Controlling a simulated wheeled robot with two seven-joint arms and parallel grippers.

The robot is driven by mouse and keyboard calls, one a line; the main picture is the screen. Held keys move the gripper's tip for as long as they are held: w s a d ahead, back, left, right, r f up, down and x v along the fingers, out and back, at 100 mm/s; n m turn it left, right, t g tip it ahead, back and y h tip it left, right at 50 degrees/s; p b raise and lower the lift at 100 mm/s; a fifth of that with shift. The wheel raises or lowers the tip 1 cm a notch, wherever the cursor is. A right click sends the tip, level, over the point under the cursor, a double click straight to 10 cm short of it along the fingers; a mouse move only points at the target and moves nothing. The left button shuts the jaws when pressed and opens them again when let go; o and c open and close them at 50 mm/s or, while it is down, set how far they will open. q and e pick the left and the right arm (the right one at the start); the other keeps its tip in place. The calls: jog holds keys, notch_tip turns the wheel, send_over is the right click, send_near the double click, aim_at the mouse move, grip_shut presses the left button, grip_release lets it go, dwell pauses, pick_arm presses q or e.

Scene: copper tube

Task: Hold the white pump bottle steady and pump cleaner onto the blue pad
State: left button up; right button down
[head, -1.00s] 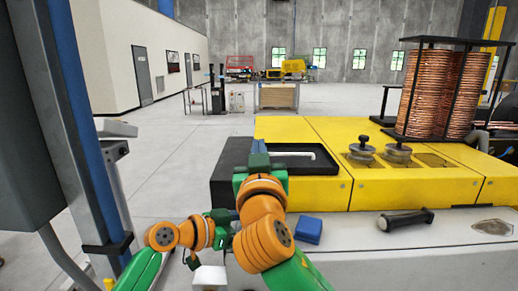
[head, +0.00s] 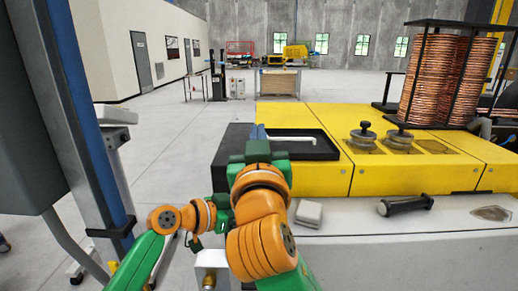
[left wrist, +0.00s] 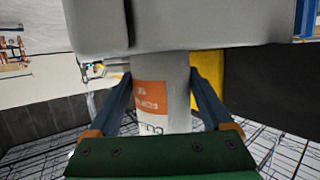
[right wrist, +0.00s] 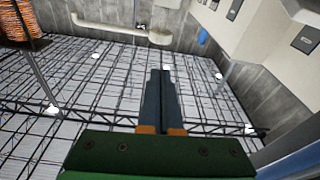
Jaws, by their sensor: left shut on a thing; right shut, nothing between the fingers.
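The white bottle with an orange label (left wrist: 150,96) stands between the fingers of my left gripper (left wrist: 158,78), which is shut on it. In the head view the bottle and the left fingers are hidden behind my right arm. My right gripper (head: 258,133) is shut and empty, its blue fingertips over the left end of the black tray; it also shows in the right wrist view (right wrist: 161,85). The pad (head: 308,213) lies on the pale ledge just right of my right forearm and now looks whitish grey. The pump head cannot be made out.
A yellow machine (head: 380,165) with a black recessed tray (head: 325,152) stands ahead; a thin white bent piece (head: 292,139) shows in the tray. A black-handled tool (head: 405,205) lies right of the pad on the ledge (head: 370,240). A grey-blue post (head: 75,110) stands close at left.

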jog(key=s, duration=0.5)
jog(key=shift+d+f, duration=0.1)
jog(key=shift+f, duration=0.3)
dwell(1.5)
